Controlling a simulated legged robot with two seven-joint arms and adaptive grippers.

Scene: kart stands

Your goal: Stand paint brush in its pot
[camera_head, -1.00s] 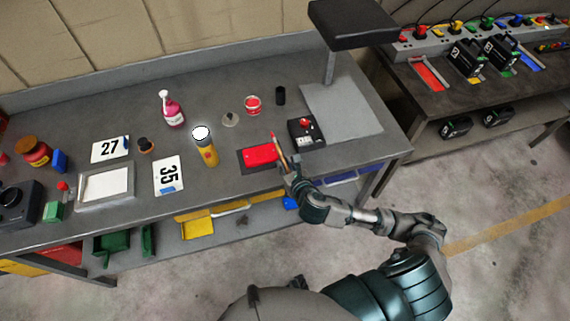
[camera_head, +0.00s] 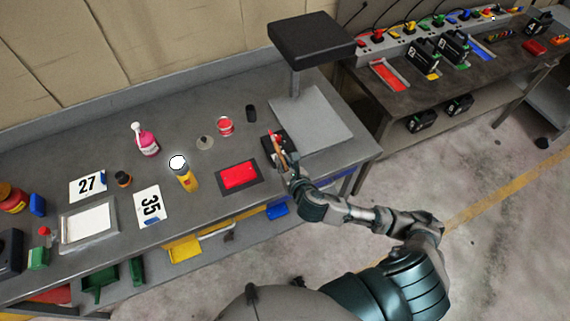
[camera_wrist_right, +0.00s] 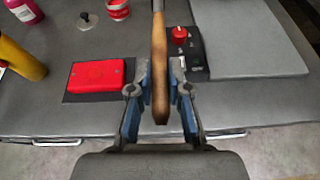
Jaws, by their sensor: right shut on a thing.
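The paint brush (camera_head: 277,147) is in my right gripper (camera_head: 289,168), held near-upright above the front of the bench. In the right wrist view, the fingers (camera_wrist_right: 160,88) are closed around its wooden handle (camera_wrist_right: 160,70), whose rounded end points toward the camera; its bristles are out of frame there. A small dark cylinder (camera_head: 251,113) stands farther back, and a red tin (camera_head: 225,126) stands to its left. I cannot tell for certain which is the brush's pot. Both are apart from the gripper. My left gripper is not in view.
A black box with a red knob (camera_wrist_right: 180,38) lies behind the brush. A red block on a dark mat (camera_head: 239,175) lies to the left. A lamp-like post with a dark head (camera_head: 311,40) rises behind a grey mat (camera_head: 318,118). Bare bench surrounds the dark cylinder.

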